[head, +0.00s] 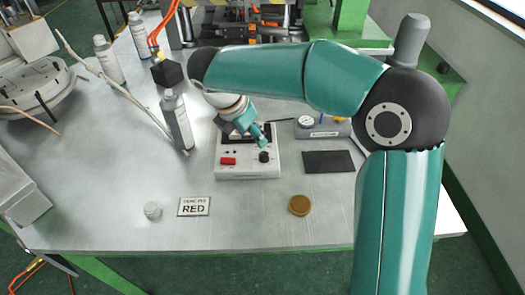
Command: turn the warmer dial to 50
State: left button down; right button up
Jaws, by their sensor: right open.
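The warmer (246,172) is a white box with a dark top part, standing on the metal table in the head view. Its black dial (264,157) is on the right of the front panel, and a red switch (228,161) is on the left. My right gripper (263,142) points down just above and behind the dial. It is open, with nothing seen between its fingers. I cannot tell if a fingertip touches the dial. The dial's marks are too small to read, and the gripper hides part of the warmer's top. My left gripper is not in view.
A grey bottle (176,120) stands left of the warmer. A dark pad (328,161) and a device with a gauge (306,122) are to the right. A sign reading RED (194,206), a small white jar (152,210) and a brown disc (299,205) lie in front.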

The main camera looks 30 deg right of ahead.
aim_at(264, 154)
jog(key=x, duration=1.1)
jog(key=shift+s, duration=0.15)
